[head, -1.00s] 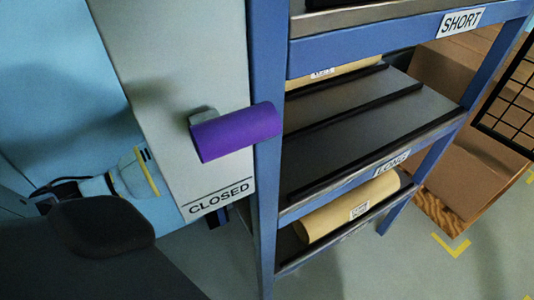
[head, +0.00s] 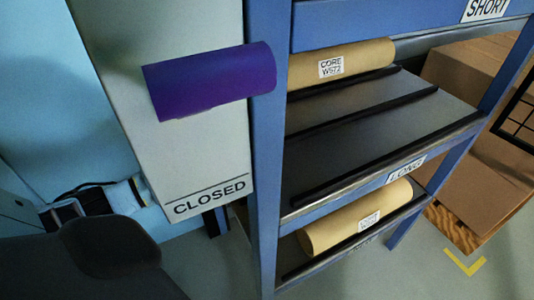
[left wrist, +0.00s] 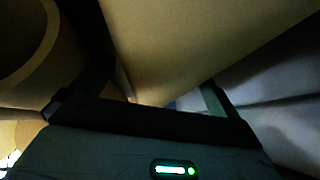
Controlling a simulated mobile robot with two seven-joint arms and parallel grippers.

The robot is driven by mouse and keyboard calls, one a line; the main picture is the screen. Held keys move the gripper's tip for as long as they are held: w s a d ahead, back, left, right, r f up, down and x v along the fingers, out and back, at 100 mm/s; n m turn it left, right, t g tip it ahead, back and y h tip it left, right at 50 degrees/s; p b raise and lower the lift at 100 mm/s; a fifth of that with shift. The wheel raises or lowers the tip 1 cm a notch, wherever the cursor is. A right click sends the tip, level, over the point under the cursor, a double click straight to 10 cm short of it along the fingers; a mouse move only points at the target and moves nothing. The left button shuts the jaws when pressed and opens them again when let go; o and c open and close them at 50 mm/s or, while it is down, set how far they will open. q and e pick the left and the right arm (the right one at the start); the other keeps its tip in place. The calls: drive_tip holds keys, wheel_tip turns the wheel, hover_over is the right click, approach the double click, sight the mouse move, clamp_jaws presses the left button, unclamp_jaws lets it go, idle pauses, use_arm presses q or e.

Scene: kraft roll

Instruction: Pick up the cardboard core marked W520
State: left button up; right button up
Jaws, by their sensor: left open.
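In the head view a tan cardboard core (head: 362,63) lies on the upper shelf; its white label appears to read CORE W572. A second tan core (head: 340,226) lies on the lower shelf beneath the LONG sign; its label is too blurred to read. I cannot make out W520 on either. In the left wrist view my left gripper (left wrist: 155,95) is open, dark and close to a large tan surface (left wrist: 200,40) that fills the top. A round tan rim (left wrist: 28,45) shows at the left. No label shows there. My right gripper is not in view.
A blue rack post (head: 266,150) stands left of the shelves. A purple roll (head: 210,82) juts out in front of a grey panel marked CLOSED (head: 195,165). Cardboard boxes (head: 490,165) stand to the right. Black strips divide the upper shelf, whose front part is bare.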

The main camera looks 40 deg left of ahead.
use_arm(q)
drive_tip(key=shift+w+f, duration=0.1)
drive_tip(key=shift+w, duration=0.05)
drive_tip(key=c, duration=1.3)
